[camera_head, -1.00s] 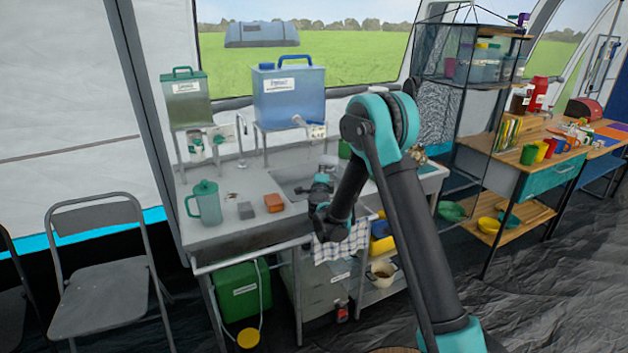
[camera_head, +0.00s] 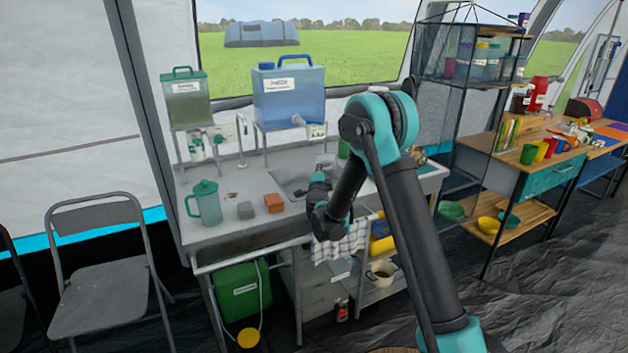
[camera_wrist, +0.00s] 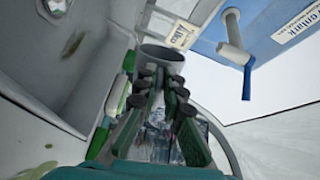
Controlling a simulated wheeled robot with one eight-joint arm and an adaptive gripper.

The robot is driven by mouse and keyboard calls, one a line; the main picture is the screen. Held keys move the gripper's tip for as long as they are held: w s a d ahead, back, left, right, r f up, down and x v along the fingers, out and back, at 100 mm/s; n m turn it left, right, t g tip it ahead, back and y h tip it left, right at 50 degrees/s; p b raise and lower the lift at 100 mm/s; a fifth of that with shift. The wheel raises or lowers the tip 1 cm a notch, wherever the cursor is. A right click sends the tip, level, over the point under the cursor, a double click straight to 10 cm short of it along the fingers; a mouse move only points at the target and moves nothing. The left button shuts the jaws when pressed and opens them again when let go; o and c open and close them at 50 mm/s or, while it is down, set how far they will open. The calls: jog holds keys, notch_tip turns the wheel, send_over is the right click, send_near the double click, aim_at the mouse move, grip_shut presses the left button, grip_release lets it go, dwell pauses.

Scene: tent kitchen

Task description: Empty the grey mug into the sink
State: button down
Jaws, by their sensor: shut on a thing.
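The grey mug (camera_wrist: 162,54) is between the fingers of my gripper (camera_wrist: 160,78) in the wrist view. The gripper is shut on it, and the fingers hide part of its side. I cannot see whether anything is inside the mug. In the head view my gripper (camera_head: 320,178) is over the counter at the right part of the sink (camera_head: 287,183), and it mostly hides the mug. The sink basin (camera_wrist: 90,85) fills the left of the wrist view, beside the mug, with small brownish-green marks in it.
A blue water tank (camera_head: 290,97) with a tap stands behind the sink. A checked towel (camera_head: 340,243) hangs at the counter's front.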

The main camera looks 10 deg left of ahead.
jog(key=shift+a+n, duration=0.1)
jog(key=shift+n, duration=0.3)
